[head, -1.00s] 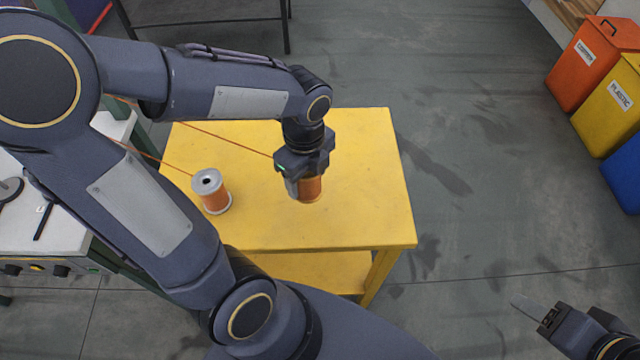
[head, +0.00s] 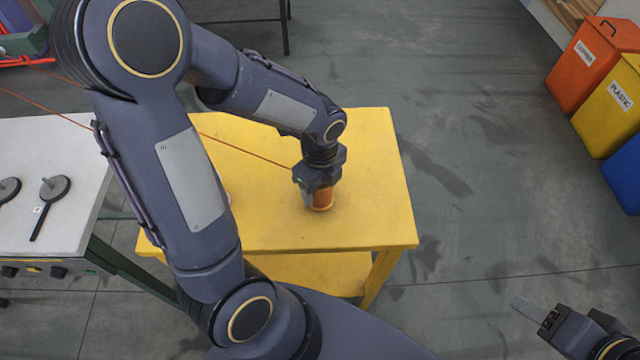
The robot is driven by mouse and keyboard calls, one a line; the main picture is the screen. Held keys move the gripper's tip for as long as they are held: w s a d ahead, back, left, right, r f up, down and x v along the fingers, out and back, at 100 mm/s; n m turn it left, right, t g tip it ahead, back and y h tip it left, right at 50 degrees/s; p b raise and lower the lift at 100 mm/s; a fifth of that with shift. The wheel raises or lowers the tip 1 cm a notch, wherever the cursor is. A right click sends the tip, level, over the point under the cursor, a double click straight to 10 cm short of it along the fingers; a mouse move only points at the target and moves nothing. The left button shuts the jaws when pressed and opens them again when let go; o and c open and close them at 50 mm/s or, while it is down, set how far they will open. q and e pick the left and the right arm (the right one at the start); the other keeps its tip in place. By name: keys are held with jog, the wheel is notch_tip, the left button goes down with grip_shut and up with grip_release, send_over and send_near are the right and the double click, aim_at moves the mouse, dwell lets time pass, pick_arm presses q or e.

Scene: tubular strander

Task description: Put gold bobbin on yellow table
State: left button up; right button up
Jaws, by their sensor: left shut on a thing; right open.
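The yellow table (head: 375,190) stands in the middle of the head view. My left gripper (head: 319,197) points down over its right half and is shut on the gold bobbin (head: 322,201), an orange-gold spool. The bobbin is upright and at or just above the tabletop; I cannot tell whether it touches. A thin orange wire (head: 250,151) runs left from near the gripper. Another bobbin is mostly hidden behind my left arm, with only a pale edge (head: 228,196) showing. My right gripper (head: 537,312) is open and empty at the lower right, away from the table.
A white bench (head: 75,150) with dark round-headed tools (head: 52,188) stands at the left. Orange (head: 583,70), yellow (head: 612,105) and blue (head: 628,170) bins line the right edge. The floor between table and bins is clear.

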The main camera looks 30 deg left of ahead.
pick_arm(q)
jog(key=shift+f, duration=0.15)
jog(key=o, duration=1.5)
jog(key=shift+o, duration=0.2)
jog(key=shift+r, duration=0.45)
notch_tip(320, 180, up, 11)
jog(key=p, duration=0.2)
jog(key=s+r+n+t+h, duration=0.1)
jog(key=s+n+t+h, duration=0.1)
jog(key=s+n, duration=0.4)
jog(key=s+r+n+t+h, duration=0.1)
jog(key=s+n, duration=0.5)
jog(key=n, duration=1)
jog(key=d+r+t, duration=0.1)
jog(key=t, duration=0.1)
jog(key=shift+r+t+h, duration=0.2)
jog(key=shift+t+h, duration=0.1)
jog(key=shift+h, duration=0.1)
